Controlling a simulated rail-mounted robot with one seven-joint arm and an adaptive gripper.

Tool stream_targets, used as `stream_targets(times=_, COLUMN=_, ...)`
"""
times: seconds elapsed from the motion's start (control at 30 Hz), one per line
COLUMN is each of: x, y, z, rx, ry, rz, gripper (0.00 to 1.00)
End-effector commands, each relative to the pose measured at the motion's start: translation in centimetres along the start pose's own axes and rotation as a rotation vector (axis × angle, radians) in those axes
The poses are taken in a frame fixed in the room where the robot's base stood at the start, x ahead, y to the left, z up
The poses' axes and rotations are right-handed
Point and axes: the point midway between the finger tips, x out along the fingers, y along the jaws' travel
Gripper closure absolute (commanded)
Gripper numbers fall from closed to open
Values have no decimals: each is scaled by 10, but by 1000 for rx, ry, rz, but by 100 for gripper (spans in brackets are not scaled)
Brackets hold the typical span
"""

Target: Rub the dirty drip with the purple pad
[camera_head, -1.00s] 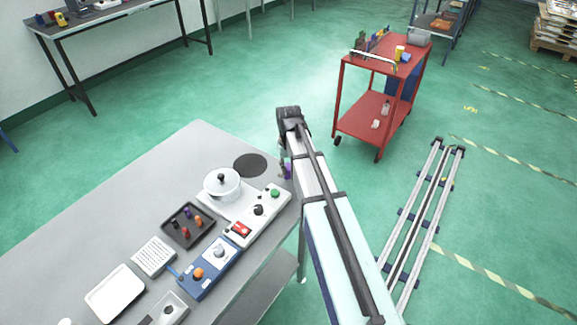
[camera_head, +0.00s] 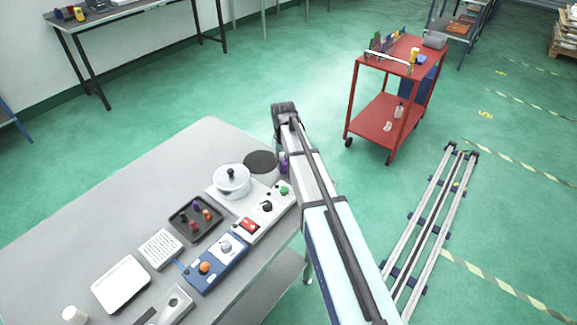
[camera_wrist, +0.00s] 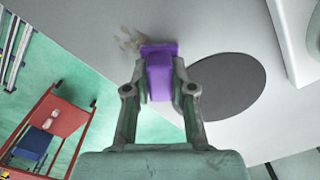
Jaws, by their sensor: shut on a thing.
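In the wrist view, my gripper (camera_wrist: 160,92) is shut on the purple pad (camera_wrist: 160,72), its two fingers on either side of it. The pad's wider far end lies beside brown smudges, the dirty drip (camera_wrist: 127,39), on the grey table surface near its edge. The pad's end seems to overlap part of the smudges; I cannot tell whether it touches the table. In the head view, a bit of the purple pad (camera_head: 283,160) shows left of my arm, beside the dark round disc (camera_head: 260,161). My arm hides most of the gripper there, and I cannot make out the drip.
On the grey table (camera_head: 110,213) stand a white pot (camera_head: 232,183), a control panel (camera_head: 266,212), a dark tray (camera_head: 178,229), a blue box (camera_head: 218,262) and a white tray (camera_head: 121,285). A red cart (camera_head: 375,122) stands on the floor beyond.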

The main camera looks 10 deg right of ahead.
Motion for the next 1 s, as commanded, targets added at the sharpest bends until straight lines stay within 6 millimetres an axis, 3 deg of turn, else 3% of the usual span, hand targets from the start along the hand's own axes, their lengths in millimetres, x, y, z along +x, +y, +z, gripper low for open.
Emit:
stream_targets(times=0.8, x=0, y=34, z=56, rx=-15, ry=-1, rz=0, gripper=100)
stream_targets(times=1.0, x=-30, y=33, z=53, rx=-16, ry=1, rz=0, gripper=100)
